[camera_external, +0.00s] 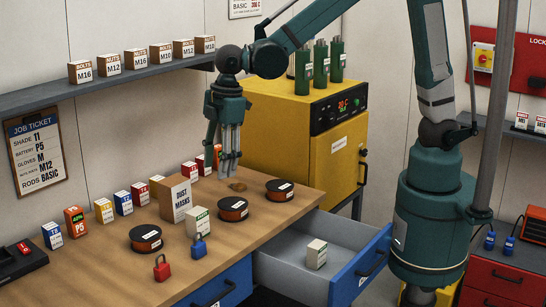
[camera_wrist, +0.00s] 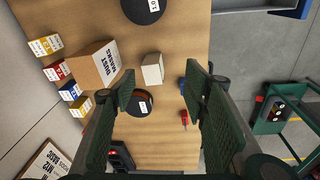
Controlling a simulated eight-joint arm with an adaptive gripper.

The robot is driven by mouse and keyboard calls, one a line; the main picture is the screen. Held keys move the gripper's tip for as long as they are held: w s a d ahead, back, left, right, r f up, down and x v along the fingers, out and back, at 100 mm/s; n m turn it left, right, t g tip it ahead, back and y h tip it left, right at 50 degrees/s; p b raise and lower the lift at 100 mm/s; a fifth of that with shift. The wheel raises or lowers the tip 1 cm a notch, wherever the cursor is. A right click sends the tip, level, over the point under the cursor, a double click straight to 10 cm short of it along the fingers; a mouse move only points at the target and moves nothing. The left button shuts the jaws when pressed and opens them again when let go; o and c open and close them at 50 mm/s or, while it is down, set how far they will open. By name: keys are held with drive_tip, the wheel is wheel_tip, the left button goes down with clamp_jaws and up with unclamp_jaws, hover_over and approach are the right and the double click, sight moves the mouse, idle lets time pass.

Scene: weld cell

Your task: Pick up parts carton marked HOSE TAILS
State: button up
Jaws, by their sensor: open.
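Two small pale cartons show, and I cannot read HOSE TAILS on either. One carton (camera_external: 198,226) stands upright on the bench between the DUST MASKS box and the blue padlock; it also shows in the wrist view (camera_wrist: 152,69). The other carton (camera_external: 316,254) stands inside the open drawer (camera_external: 275,262). My gripper (camera_external: 229,174) is open and empty, pointing down above the bench, behind and to the right of the bench carton. In the wrist view its two fingers (camera_wrist: 160,84) frame the area near that carton, without touching it.
The DUST MASKS box (camera_external: 175,198) stands close beside the bench carton. Spools (camera_external: 146,238), a blue padlock (camera_external: 198,246) and a red padlock (camera_external: 162,268) lie around it. Several small boxes line the wall. A yellow oven (camera_external: 310,140) stands behind the bench's right end.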

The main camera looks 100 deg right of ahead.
drive_tip(key=n+g+p, duration=0.1)
drive_tip(key=n+p, duration=0.1)
drive_tip(key=p, duration=0.1)
approach(197, 211)
drive_tip(key=shift+s+d+f, duration=0.15)
drive_tip(key=shift+s+f, duration=0.05)
drive_tip(key=shift+f, duration=0.05)
drive_tip(key=shift+w+f+g+p, duration=0.3)
drive_tip(key=shift+w+f+p, duration=0.25)
drive_tip(key=shift+f, duration=0.35)
drive_tip(key=shift+w+f, duration=0.1)
drive_tip(key=shift+f, duration=1.25)
drive_tip(key=shift+f, duration=0.1)
drive_tip(key=shift+f+p, duration=0.35)
drive_tip(key=shift+f, duration=2.15)
